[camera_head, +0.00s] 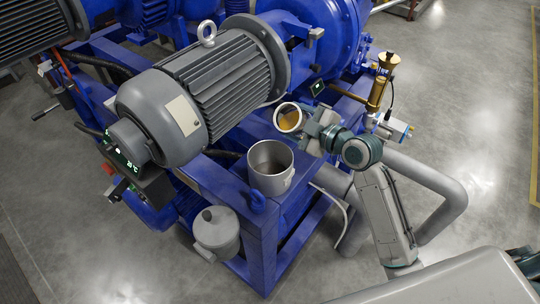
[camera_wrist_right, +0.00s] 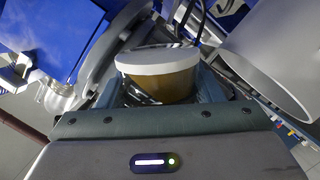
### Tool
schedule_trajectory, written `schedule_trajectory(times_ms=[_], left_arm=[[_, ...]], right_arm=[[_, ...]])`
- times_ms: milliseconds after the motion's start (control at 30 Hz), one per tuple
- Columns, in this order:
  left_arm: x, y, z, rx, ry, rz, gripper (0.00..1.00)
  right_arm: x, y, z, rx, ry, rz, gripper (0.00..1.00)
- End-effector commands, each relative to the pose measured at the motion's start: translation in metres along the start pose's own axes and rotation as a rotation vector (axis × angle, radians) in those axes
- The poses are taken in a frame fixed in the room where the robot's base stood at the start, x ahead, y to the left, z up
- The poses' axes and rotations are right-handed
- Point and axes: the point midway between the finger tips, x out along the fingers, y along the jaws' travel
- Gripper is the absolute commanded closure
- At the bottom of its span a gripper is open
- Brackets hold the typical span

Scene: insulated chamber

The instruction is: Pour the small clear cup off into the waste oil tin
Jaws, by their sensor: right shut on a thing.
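My right gripper (camera_head: 304,123) is shut on the small clear cup (camera_head: 289,118). The cup has a pale rim and amber oil inside. Its mouth faces the head camera, so it looks tilted. In the right wrist view the cup (camera_wrist_right: 158,76) sits between the fingers. The waste oil tin (camera_head: 284,183) is an open grey metal can on the blue frame, upright. The cup is above and a little right of the tin in the head view, apart from it. The tin's wall also shows in the right wrist view (camera_wrist_right: 275,55). My left gripper is not in view.
A large grey motor (camera_head: 205,95) stands left of and behind the tin. A lidded grey pot (camera_head: 216,232) is at the front left. Brass fittings (camera_head: 379,88) and a grey pipe (camera_head: 440,180) stand on the right. Open floor lies at the far right.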

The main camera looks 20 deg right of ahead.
Motion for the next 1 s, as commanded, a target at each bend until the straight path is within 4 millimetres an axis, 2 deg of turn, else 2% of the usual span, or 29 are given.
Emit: schedule_trajectory(times_ms=[1000], left_arm=[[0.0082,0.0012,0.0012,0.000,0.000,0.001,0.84]], right_arm=[[0.0004,-0.0016,0.0007,-0.136,-0.017,0.021,0.66]])
